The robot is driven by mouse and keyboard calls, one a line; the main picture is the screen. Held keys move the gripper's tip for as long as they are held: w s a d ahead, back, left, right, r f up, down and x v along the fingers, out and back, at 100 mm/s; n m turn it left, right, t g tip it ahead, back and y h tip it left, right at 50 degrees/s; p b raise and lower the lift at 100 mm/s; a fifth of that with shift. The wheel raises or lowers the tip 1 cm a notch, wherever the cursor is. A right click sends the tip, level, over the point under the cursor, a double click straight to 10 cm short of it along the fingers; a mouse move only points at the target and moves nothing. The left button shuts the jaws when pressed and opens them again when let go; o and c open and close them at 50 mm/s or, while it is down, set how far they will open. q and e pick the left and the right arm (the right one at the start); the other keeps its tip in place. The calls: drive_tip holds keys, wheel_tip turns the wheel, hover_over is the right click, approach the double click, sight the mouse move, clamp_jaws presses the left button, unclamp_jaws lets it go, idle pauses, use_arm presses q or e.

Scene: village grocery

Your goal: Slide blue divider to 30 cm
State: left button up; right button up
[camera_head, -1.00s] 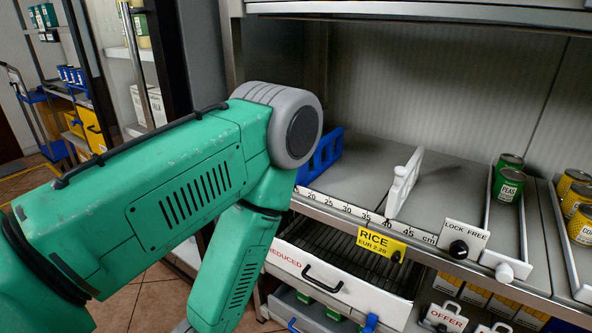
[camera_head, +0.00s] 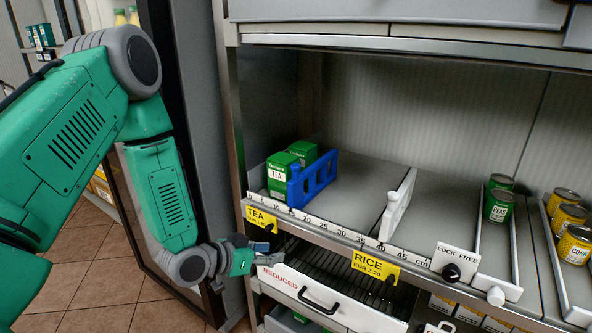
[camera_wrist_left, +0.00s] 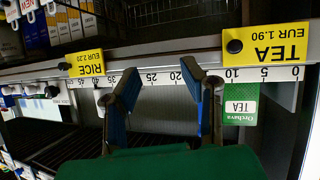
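The blue divider (camera_head: 318,180) stands upright on the shelf in the head view, right beside the green TEA boxes (camera_head: 281,178). Its front end is near the 15 mark of the centimetre scale (camera_head: 330,229). A white divider (camera_head: 397,206) stands further right, around the 40 mark. My left gripper (camera_head: 268,249) is low in front of the shelf edge, apart from the blue divider. In the left wrist view its two fingers (camera_wrist_left: 165,82) are spread and empty, before the upside-down scale. My right gripper is out of view.
A yellow TEA tag (camera_head: 262,219) and RICE tag (camera_head: 375,265) hang on the shelf edge. A LOCK FREE plate (camera_head: 452,263) with a black knob is further right. The shelf between the blue and white dividers is bare. A REDUCED drawer (camera_head: 330,297) is below.

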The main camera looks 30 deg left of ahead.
sight(291, 180)
use_arm(q)
drive_tip(key=w+a+r+m+t+h, duration=0.1)
drive_tip(key=w+a+r+t, duration=0.1)
drive_tip(key=a+r+t, duration=0.3)
drive_tip(key=w+a+r, duration=0.1)
drive_tip(key=a+r, duration=0.1)
drive_tip(key=r, duration=0.5)
drive_tip(key=b+x, duration=0.1)
drive_tip(key=x, duration=1.1)
drive_tip(key=shift+w+r, duration=0.1)
drive_tip(key=shift+w, duration=0.15)
drive_tip(key=shift+w+d+r, duration=0.1)
drive_tip(key=shift+w+d, duration=0.25)
drive_tip(key=shift+w, duration=0.35)
clamp_jaws()
